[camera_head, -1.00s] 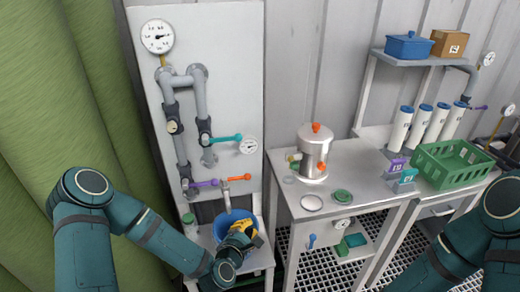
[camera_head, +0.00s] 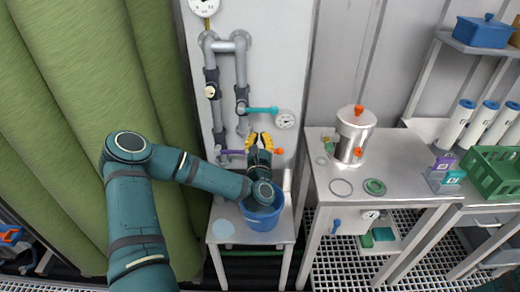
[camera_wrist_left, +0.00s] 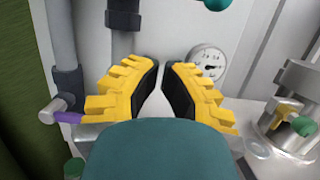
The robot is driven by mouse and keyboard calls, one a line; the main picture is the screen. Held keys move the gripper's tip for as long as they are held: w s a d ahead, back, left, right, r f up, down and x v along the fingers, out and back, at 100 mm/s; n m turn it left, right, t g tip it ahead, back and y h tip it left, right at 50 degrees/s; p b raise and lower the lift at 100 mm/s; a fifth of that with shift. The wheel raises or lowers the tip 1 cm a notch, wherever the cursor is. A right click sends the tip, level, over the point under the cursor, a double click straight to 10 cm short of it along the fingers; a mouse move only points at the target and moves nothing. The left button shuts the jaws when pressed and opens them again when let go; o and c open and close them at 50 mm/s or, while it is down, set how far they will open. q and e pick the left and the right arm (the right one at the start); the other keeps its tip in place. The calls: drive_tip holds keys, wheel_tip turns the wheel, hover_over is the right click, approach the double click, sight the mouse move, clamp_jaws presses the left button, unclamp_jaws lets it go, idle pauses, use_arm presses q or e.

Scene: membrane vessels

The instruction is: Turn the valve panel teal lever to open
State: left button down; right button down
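The valve panel (camera_head: 295,30) stands upright behind my left arm. Its teal lever (camera_head: 262,110) sticks out to the right from the dark valve on the right-hand pipe, roughly level. My left gripper (camera_head: 260,139) has yellow fingers and is just below the teal lever, apart from it. In the left wrist view the fingers (camera_wrist_left: 161,80) have a gap between their black pads with nothing in it. A rounded teal piece (camera_wrist_left: 217,4), likely the lever's end, shows at that view's top edge. My right gripper is out of view.
A purple lever (camera_head: 233,152) and an orange lever (camera_head: 278,151) sit low on the panel, close beside my gripper. A gauge (camera_head: 286,119) is right of the teal lever. A blue bucket (camera_head: 262,219) stands on a small table below. A steel vessel (camera_head: 353,135) is on the bench.

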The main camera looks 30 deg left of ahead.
sight(258, 110)
use_arm(q)
drive_tip(key=r, duration=0.1)
drive_tip(key=w+a+r, duration=0.1)
drive_tip(key=r, duration=0.1)
drive_tip(key=w+r, duration=0.1)
drive_tip(key=shift+w+a+r+p, duration=0.1)
drive_tip(key=shift+a+r+p, duration=0.05)
drive_tip(key=shift+r+p, duration=0.15)
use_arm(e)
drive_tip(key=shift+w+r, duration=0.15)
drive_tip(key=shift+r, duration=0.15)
use_arm(q)
drive_tip(key=shift+a, duration=0.1)
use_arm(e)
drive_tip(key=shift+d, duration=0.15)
use_arm(q)
drive_tip(key=shift+r+n, duration=0.15)
drive_tip(key=shift+n, duration=0.35)
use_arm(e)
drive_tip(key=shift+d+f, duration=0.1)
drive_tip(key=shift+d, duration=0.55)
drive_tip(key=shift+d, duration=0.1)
